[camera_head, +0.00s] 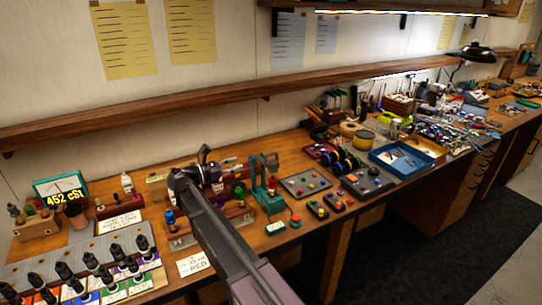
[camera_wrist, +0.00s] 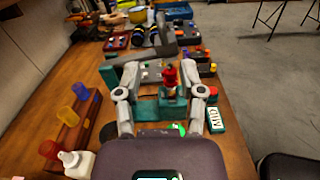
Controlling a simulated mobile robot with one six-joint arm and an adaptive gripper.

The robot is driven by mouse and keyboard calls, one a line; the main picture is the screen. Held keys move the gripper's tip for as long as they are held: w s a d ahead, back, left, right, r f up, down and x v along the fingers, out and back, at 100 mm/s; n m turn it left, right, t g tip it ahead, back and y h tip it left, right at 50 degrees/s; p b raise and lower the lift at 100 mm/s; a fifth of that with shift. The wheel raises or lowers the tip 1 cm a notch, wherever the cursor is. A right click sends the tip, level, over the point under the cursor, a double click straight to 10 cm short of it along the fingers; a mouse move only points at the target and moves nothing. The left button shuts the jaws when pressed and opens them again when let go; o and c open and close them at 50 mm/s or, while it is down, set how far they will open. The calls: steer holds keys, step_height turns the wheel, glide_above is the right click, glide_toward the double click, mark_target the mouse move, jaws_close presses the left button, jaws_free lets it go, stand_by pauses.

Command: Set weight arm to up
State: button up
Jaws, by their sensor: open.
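A teal bench device (camera_head: 268,200) with an upright frame and a grey upper part stands on the workbench. In the wrist view the teal device (camera_wrist: 147,111) lies ahead of and between my fingers, with a red piece (camera_wrist: 170,77) upright on it. A grey bar (camera_wrist: 160,54) runs across its upper back; I cannot tell for sure whether this is the weight arm, or its position. My gripper (camera_wrist: 158,80) is open, with nothing visibly held. In the head view my gripper (camera_head: 208,164) is left of the teal device; contact cannot be judged.
A wooden rack (camera_wrist: 75,125) with coloured bottles is at left, with a white bottle (camera_wrist: 77,163) near it. A small teal meter (camera_wrist: 216,119) is at right. Black-capped bottles (camera_head: 90,262) fill the near left bench. A shelf (camera_head: 230,92) runs above.

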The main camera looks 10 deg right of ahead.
mark_target(271, 154)
steer(key=shift+d, duration=0.15)
steer(key=x, duration=1.3)
steer(key=shift+w+d, duration=0.2)
steer(key=shift+d, duration=0.1)
jaws_close()
